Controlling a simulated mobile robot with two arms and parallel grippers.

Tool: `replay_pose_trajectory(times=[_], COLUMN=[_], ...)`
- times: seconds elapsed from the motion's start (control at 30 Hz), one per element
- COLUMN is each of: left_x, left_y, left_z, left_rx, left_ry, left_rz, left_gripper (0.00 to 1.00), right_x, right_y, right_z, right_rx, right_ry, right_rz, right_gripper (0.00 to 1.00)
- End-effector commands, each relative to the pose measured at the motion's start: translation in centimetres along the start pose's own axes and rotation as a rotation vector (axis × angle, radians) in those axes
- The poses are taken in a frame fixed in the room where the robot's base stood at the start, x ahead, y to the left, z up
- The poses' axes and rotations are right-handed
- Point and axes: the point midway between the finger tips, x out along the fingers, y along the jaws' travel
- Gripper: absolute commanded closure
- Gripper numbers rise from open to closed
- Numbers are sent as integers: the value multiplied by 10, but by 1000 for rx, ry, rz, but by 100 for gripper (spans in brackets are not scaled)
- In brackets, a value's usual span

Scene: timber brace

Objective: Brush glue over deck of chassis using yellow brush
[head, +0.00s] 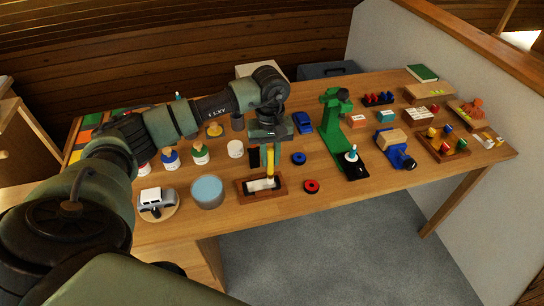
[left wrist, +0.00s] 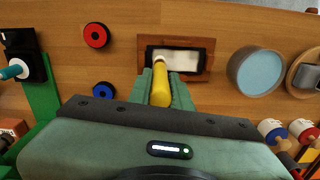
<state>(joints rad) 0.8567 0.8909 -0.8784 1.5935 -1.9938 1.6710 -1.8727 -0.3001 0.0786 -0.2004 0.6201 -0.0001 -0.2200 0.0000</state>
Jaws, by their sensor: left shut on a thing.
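My left gripper (head: 269,158) is shut on the yellow brush (head: 270,165), which points down. The same brush (left wrist: 161,92) shows between the green fingers in the left wrist view. My right gripper is not in view.
Paint-like jars stand at left.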

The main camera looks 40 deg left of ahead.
Motion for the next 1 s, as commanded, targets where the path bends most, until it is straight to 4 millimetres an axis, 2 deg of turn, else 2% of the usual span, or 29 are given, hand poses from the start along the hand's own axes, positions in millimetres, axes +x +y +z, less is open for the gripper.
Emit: replay_pose_trajectory(times=[0.2,0.53,0.8,1.0], left_x=[2,2,3,3], left_y=[-21,-34,-59,-69], left_z=[2,4,7,9], left_rx=[-1,0,-1,0], left_ry=[1,1,1,0], left_rz=[-2,-1,-3,-1], left_gripper=[100,100,100,100], right_x=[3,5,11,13], right_y=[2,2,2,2], right_z=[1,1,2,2], right_rx=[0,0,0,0], right_ry=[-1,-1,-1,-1], right_rz=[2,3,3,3], right_gripper=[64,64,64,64])
